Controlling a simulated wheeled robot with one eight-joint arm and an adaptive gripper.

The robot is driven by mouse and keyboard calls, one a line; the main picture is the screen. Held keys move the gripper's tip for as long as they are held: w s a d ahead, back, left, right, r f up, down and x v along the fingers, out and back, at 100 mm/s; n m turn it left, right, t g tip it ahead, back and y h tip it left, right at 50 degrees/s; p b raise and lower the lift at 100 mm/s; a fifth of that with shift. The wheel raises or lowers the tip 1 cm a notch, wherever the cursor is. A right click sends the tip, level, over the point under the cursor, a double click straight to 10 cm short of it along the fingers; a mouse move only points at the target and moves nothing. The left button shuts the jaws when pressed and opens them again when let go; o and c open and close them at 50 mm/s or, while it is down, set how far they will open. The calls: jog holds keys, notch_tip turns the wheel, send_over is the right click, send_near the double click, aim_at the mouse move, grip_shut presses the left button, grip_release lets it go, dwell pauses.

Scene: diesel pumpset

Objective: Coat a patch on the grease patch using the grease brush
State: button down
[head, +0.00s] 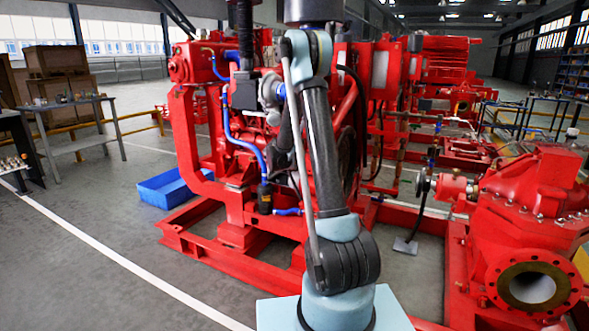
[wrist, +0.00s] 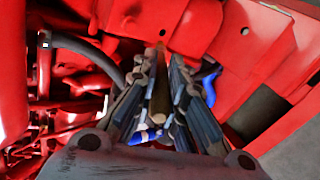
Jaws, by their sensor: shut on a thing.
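My gripper (wrist: 160,78) shows in the wrist view, its dark jointed fingers pointing up the picture into the red machinery. It is shut on a slim brown rod, which looks like the handle of the grease brush (wrist: 159,98). The brush's bristles cannot be made out. In the head view my arm stands in front of the red pumpset (head: 240,150), and the gripper is hidden there. I cannot pick out the grease patch in either view. Whether the brush touches the red metal ahead cannot be told.
Red frame parts (wrist: 265,45) and a dark hose (wrist: 85,45) lie close around the fingers. A red pump casing (head: 530,215) stands at the right. A blue tray (head: 165,190) is on the floor. A workbench (head: 80,105) stands left; the left floor is open.

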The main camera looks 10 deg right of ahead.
jog(key=shift+s+d, duration=3.15)
jog(key=shift+d, duration=1.25)
jog(key=shift+w+a+r, duration=0.2)
jog(key=shift+w+a, duration=0.9)
jog(key=shift+a, duration=0.4)
jog(key=shift+w+a+r, duration=0.2)
jog(key=shift+w+a, duration=0.9)
jog(key=shift+a, duration=0.35)
jog(key=shift+w+a+r, duration=0.2)
jog(key=shift+w+a, duration=0.9)
jog(key=shift+a, duration=0.4)
jog(key=shift+s+r, duration=0.1)
jog(key=shift+r, duration=0.5)
jog(key=s+d, duration=0.4)
jog(key=d, duration=0.2)
jog(key=shift+s, duration=0.15)
jog(key=s+d, duration=0.2)
jog(key=shift+s+d, duration=0.1)
jog(key=shift+d, duration=0.3)
